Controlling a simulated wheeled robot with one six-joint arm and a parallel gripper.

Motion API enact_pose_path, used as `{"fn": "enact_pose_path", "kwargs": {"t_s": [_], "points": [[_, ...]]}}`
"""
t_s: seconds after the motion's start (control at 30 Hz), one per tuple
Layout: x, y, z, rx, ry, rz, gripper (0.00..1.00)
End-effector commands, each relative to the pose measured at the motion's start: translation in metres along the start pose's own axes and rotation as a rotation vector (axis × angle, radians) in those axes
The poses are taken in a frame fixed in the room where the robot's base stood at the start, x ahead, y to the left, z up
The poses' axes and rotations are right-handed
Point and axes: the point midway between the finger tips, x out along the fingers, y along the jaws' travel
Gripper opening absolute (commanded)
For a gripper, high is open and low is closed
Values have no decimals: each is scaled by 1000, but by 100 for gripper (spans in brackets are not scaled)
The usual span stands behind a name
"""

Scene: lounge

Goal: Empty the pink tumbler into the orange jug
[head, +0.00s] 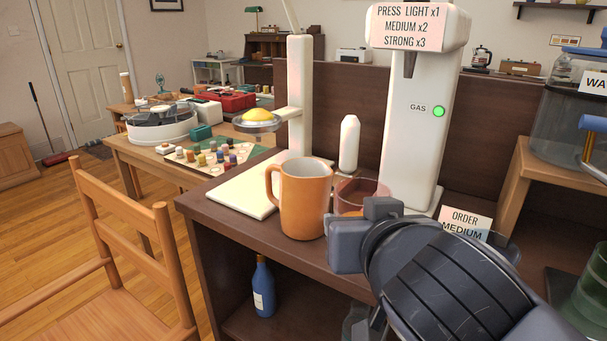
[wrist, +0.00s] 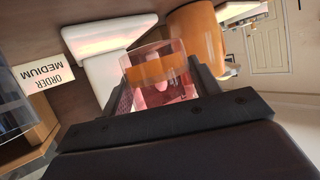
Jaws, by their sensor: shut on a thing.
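The orange jug (head: 304,204), a mug-like vessel with its handle on the left, stands upright on the dark brown counter. It also shows in the wrist view (wrist: 196,42), just beyond the tumbler. The see-through pink tumbler (head: 364,189) is right beside the jug, on its right, with its lower part hidden by my gripper. My gripper (wrist: 163,88) is shut on the tumbler, one finger on each side. In the head view the tumbler looks about upright. An orange band shows in or through it; I cannot tell whether it is liquid.
A white drink machine (head: 420,120) with a green light stands behind the tumbler. A white stand (head: 300,95) with a pale base is behind the jug. An order card (head: 465,222) reads MEDIUM. A water tank (head: 575,110) is at right, a wooden chair (head: 125,240) at left.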

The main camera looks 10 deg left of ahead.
Motion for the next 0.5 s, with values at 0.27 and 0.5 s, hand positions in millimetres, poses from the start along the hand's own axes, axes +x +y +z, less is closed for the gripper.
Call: {"fn": "enact_pose_path", "kwargs": {"t_s": [0.27,0.5], "points": [[0,0,0,0,2,0,28],[-1,-2,-7,-21,-35,10,28]]}}
